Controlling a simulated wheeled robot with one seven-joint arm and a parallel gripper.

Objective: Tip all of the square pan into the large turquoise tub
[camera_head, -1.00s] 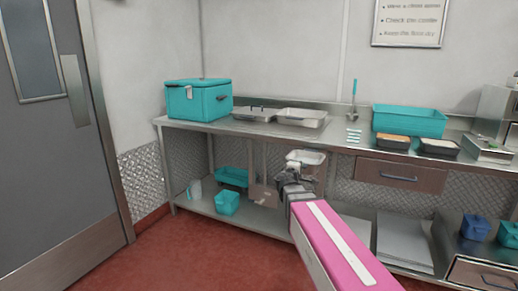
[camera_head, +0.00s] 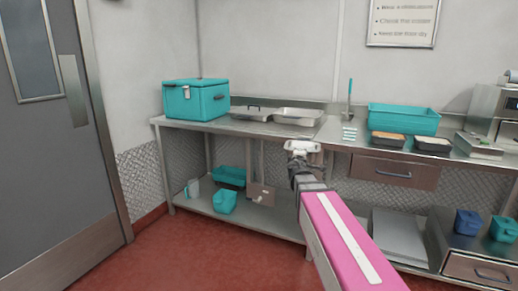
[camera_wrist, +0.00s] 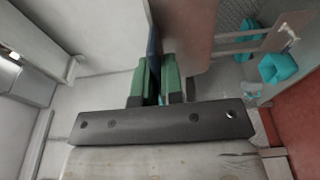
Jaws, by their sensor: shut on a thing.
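A small pale metal pan (camera_head: 302,146), which looks like the square pan, is at the end of my arm, in front of the bench edge. My gripper (camera_head: 299,158) is shut on it. Little of the pan shows past the gripper, and its contents are hidden. In the wrist view the green fingertips (camera_wrist: 158,78) are close together on a thin edge; I cannot tell how the pan is tilted. The large turquoise tub (camera_head: 404,120) stands open on the bench, to the right of and beyond my gripper.
A turquoise lidded box (camera_head: 196,101) and steel pans (camera_head: 298,117) stand on the bench's left half. Two filled trays (camera_head: 389,139) sit just in front of the tub. Turquoise containers (camera_head: 224,202) are on the lower shelf.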

